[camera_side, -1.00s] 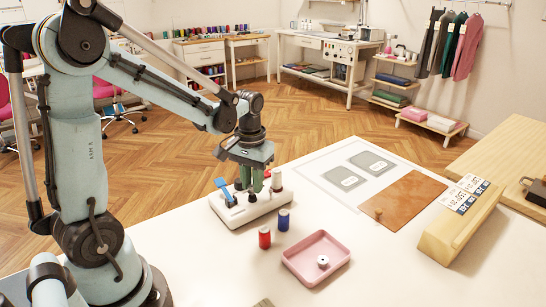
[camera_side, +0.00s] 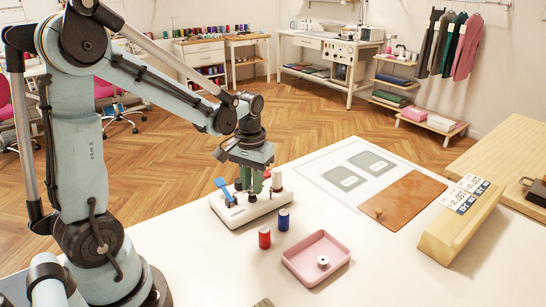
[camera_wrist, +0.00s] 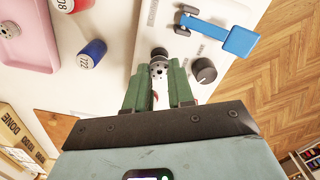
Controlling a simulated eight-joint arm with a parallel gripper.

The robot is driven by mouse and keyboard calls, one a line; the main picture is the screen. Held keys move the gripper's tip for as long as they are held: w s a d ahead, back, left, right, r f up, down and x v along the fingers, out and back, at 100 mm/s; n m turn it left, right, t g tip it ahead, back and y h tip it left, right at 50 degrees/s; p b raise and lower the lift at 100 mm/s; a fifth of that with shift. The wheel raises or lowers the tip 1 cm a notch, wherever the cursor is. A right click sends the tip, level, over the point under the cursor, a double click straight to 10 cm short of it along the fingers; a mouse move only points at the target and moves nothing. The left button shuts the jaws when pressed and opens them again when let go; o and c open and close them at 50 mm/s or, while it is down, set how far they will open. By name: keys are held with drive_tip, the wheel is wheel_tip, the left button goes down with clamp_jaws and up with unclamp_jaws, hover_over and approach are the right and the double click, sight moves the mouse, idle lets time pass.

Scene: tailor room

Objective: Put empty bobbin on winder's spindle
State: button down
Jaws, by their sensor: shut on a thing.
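The winder (camera_side: 262,207) is a white base on the table with a blue lever (camera_side: 224,190); the lever also shows in the wrist view (camera_wrist: 238,41). My gripper (camera_side: 256,187) points down over the winder. In the wrist view its green fingers (camera_wrist: 159,80) are shut on a small grey metal bobbin (camera_wrist: 158,69) with holes in its face. A dark round part shows just beyond the bobbin. The spindle is not clearly visible, and I cannot tell whether the bobbin touches it or sits around it. In the side view the fingers hide the bobbin.
A pink tray (camera_side: 289,266) holds another bobbin (camera_side: 323,262). A red spool (camera_side: 264,237) and a blue spool (camera_side: 284,219) stand between tray and winder.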

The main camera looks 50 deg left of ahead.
drive_tip(key=shift+f, duration=0.4)
drive_tip(key=c, duration=1.3)
unclamp_jaws()
drive_tip(key=shift+o, duration=0.2)
wheel_tip(320, 180, up, 11)
drive_tip(key=s+d+f+m+t, duration=0.2)
drive_tip(key=s+d+m+t, duration=0.3)
drive_tip(key=d, duration=0.5)
drive_tip(key=shift+f+t, duration=0.4)
drive_tip(key=shift+t, duration=0.7)
